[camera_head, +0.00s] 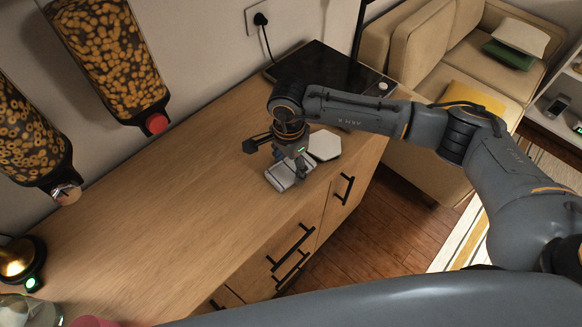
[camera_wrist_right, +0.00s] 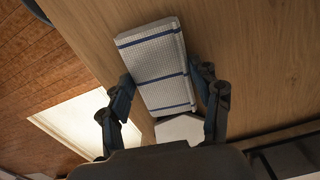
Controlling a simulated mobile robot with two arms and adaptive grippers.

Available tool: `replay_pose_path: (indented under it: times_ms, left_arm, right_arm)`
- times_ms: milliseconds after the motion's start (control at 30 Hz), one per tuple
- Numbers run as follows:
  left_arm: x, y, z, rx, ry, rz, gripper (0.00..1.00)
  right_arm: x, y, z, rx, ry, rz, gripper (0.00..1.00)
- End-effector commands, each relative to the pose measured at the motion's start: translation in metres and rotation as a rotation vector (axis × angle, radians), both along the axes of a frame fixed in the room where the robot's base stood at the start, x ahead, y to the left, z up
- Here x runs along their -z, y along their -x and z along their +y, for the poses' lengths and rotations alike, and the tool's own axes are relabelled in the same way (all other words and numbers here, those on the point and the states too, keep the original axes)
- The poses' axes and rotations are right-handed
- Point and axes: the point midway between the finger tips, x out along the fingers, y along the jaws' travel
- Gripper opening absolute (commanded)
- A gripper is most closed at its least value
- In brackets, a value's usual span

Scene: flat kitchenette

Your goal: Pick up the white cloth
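The white cloth (camera_wrist_right: 158,62) is folded into a flat rectangle with blue stripes. In the head view the cloth (camera_head: 283,180) lies near the front edge of the wooden counter. My right gripper (camera_head: 288,164) is over it, pointing down, and hides part of it. In the wrist view, the spread fingers of my right gripper (camera_wrist_right: 164,88) stand on either side of the cloth, close to its long edges. I cannot tell whether they touch it. My left gripper is not in view.
A white hexagonal piece (camera_head: 325,145) lies just right of the cloth. A black cooktop (camera_head: 335,72) is at the counter's far end. Cereal dispensers (camera_head: 110,60) hang over the left side, and a lamp (camera_head: 18,260) stands lower left. The middle of the counter (camera_head: 170,215) is clear.

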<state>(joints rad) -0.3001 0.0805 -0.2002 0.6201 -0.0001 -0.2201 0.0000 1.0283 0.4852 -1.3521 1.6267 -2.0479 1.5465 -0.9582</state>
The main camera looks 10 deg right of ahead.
Motion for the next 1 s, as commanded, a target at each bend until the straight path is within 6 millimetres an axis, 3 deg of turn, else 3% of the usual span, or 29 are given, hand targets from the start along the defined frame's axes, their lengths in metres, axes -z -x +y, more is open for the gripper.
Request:
replay_pose_path:
  times_ms: [400,667,1000]
  left_arm:
    - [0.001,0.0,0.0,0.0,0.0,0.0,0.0]
    - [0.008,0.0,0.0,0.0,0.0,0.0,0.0]
    - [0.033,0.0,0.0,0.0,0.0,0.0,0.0]
  right_arm:
    - [-0.003,0.0,0.0,0.001,0.001,0.0,0.34]
    - [-0.032,-0.001,0.0,0.0,-0.001,-0.004,0.34]
    - [-0.094,0.063,0.022,-0.008,-0.002,-0.004,0.34]
